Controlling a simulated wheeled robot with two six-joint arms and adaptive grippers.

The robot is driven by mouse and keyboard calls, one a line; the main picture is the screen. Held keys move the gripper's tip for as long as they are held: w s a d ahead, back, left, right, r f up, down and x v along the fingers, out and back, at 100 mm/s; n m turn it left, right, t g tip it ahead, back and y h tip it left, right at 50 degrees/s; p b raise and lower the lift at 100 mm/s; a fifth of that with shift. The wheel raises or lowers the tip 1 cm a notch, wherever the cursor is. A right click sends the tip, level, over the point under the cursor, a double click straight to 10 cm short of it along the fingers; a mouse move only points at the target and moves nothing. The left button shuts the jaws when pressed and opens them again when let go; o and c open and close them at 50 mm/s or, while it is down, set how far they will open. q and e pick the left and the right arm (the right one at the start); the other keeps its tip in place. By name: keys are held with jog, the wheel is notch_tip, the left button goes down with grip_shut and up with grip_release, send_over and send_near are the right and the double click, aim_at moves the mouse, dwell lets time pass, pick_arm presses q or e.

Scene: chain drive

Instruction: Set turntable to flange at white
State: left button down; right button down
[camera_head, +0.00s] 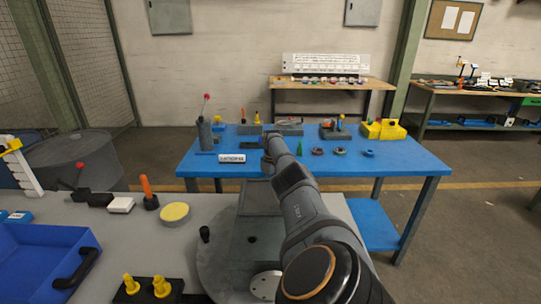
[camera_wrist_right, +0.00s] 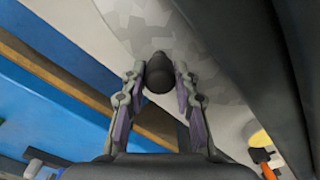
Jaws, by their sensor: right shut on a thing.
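In the head view the turntable (camera_head: 212,262) is a round grey plate on the grey bench, partly hidden by my right arm. A small black knob (camera_head: 205,235) stands at its left side. A grey block (camera_head: 258,198) sits by its far side, and a pale disc (camera_head: 266,284) lies near its front; I cannot tell whether either is the flange. In the right wrist view my right gripper (camera_wrist_right: 160,80) is shut on a black rounded knob (camera_wrist_right: 158,73), held between the fingertips. My arm hides that gripper in the head view. My left gripper is not in view.
On the grey bench are a blue tray (camera_head: 35,262), a yellow round pad (camera_head: 174,213), an orange-handled tool (camera_head: 148,193) and yellow pegs (camera_head: 160,285). A blue table (camera_head: 400,162) with several parts stands beyond, across a floor gap.

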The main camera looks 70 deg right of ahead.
jog(key=shift+a+f, duration=0.1)
jog(key=c, duration=1)
grip_release()
jog(key=shift+r, duration=0.3)
notch_tip(320, 180, up, 12)
jog(key=shift+s+f, duration=0.1)
jog(key=shift+f, duration=0.15)
